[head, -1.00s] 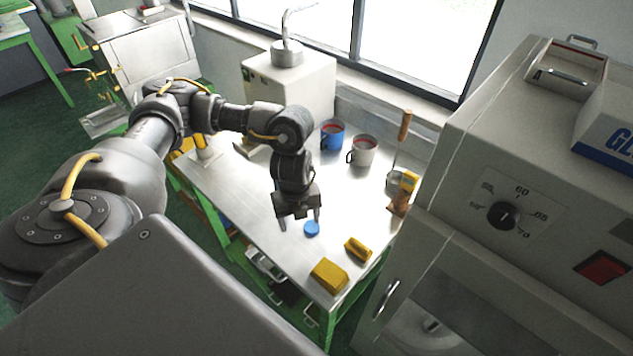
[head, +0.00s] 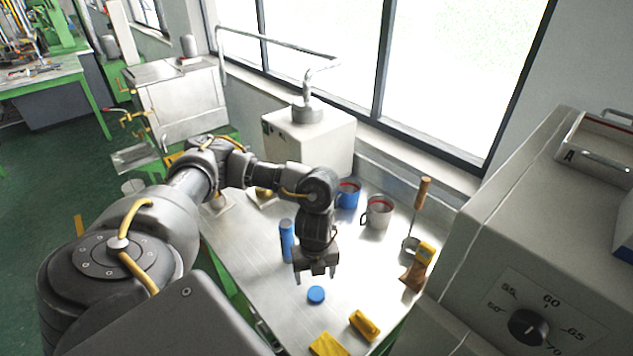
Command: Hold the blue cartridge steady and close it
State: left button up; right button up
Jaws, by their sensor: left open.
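The blue cartridge (head: 287,241) is an upright blue cylinder on the metal table (head: 245,262), just left of my left wrist. A small round blue cap (head: 316,294) lies flat on the table, apart from the cartridge. My left gripper (head: 316,276) points down with its two fingers apart and nothing visible between them. In the picture it is just above the cap and right of the cartridge; its height over the table is hard to tell. My right gripper is not in view.
A blue mug (head: 347,196) and a grey mug (head: 377,213) stand behind my left wrist. A ladle (head: 411,243) and a wooden stand with a yellow piece (head: 413,276) are to the right. Yellow blocks (head: 364,325) lie at the front. A large grey machine (head: 540,240) borders the right.

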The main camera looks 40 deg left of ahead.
aim_at(316, 291)
pick_arm(q)
jog(key=shift+w+f+p, duration=0.1)
jog(key=shift+f+p, duration=0.2)
jog(key=shift+f, duration=3.45)
jog(key=c, duration=1)
